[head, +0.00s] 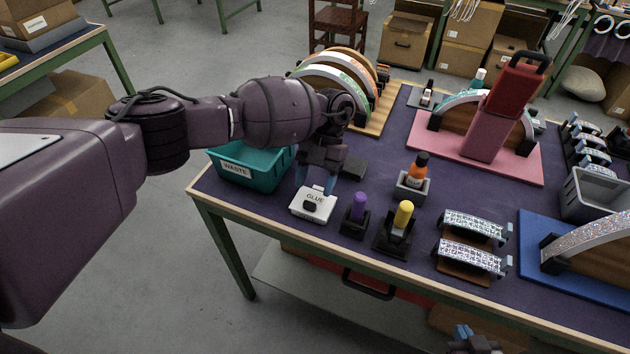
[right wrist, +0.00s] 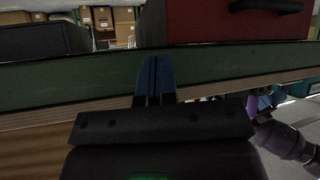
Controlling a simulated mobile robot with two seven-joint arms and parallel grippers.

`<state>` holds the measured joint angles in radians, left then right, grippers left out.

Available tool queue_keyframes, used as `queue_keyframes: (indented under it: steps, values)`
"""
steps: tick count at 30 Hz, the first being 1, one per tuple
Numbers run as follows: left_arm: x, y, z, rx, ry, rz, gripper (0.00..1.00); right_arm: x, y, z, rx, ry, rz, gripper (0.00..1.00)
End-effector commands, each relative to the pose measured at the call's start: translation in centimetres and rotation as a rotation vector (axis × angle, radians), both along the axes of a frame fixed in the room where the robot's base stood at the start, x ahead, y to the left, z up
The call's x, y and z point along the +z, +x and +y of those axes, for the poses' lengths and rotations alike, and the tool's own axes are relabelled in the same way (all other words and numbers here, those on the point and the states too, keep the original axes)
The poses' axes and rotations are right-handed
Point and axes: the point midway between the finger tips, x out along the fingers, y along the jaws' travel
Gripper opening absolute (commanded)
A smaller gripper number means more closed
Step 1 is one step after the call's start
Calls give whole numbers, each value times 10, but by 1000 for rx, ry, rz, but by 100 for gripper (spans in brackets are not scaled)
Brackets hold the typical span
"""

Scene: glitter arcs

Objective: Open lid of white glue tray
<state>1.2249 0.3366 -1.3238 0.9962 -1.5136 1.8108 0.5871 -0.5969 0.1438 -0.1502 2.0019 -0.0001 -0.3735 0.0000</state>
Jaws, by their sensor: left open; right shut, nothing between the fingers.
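The white glue tray (head: 325,214) stands near the front left edge of the purple-topped table. It carries the word GLUE, and its lid looks closed, with a small dark knob (head: 310,206) on top. My left gripper (head: 317,182) is open and points down just behind and above the tray, its blue fingertips close to the tray's far side. I cannot tell whether they touch it. My right gripper (head: 474,338) is low at the bottom of the head view, in front of the table. In the right wrist view its blue fingers (right wrist: 153,80) are together and empty, facing the table's edge.
A teal WASTE bin (head: 245,172) stands left of the tray. A purple stick (head: 359,206), a yellow-topped bottle (head: 403,214) and an orange bottle (head: 418,172) stand in holders to its right. Glittery arcs (head: 472,258) lie further right. An arch rack (head: 340,82) stands behind my left arm.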

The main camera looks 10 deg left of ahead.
Motion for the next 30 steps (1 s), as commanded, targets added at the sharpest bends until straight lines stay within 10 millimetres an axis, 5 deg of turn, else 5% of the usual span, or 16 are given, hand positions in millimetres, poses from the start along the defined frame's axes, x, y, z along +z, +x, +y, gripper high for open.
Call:
queue_keyframes:
  steps: [18,30]
  values:
    - [74,52,-17,1,-1,0,57,-12,3,2,5,0,6,0]
    - [86,58,-19,-1,-1,0,57,-9,6,2,8,-1,-3,0]
